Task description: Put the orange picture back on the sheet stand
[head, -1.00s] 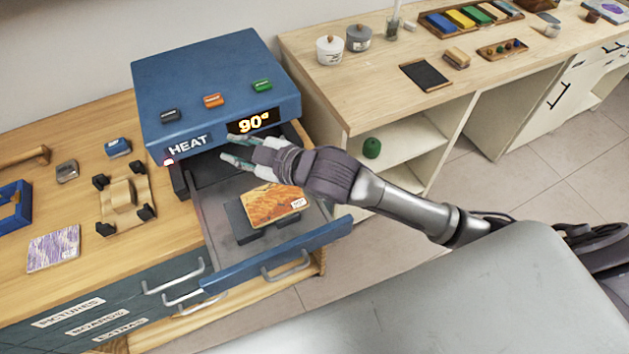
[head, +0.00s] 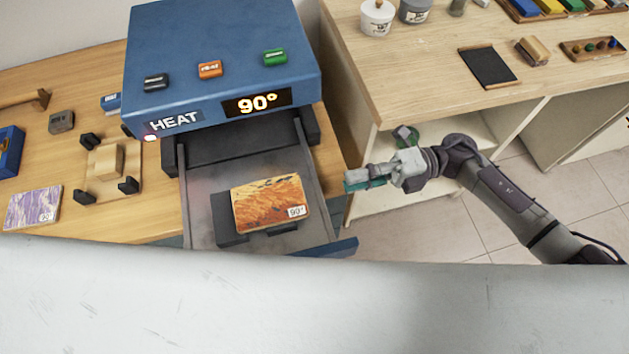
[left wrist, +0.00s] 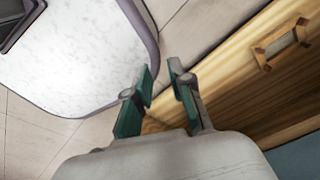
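The orange picture (head: 270,203), marked 90°, lies face up on a dark raised support (head: 232,232) in the pulled-out drawer (head: 318,228) of the blue heater (head: 220,45). I cannot tell which thing is the sheet stand. My right gripper (head: 350,181) is in the air to the right of the drawer, apart from the picture; no held object shows, and its finger gap is unclear from this side. My left gripper (left wrist: 161,84) shows in the left wrist view, its fingers apart with nothing between them. It is out of the head view.
The heater shows 90° and has black, orange and green buttons. A wooden fixture with black corner blocks (head: 106,165) and a purple picture (head: 33,207) are on the left bench. A black slate (head: 488,66) lies on the right bench. My pale body covers the bottom.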

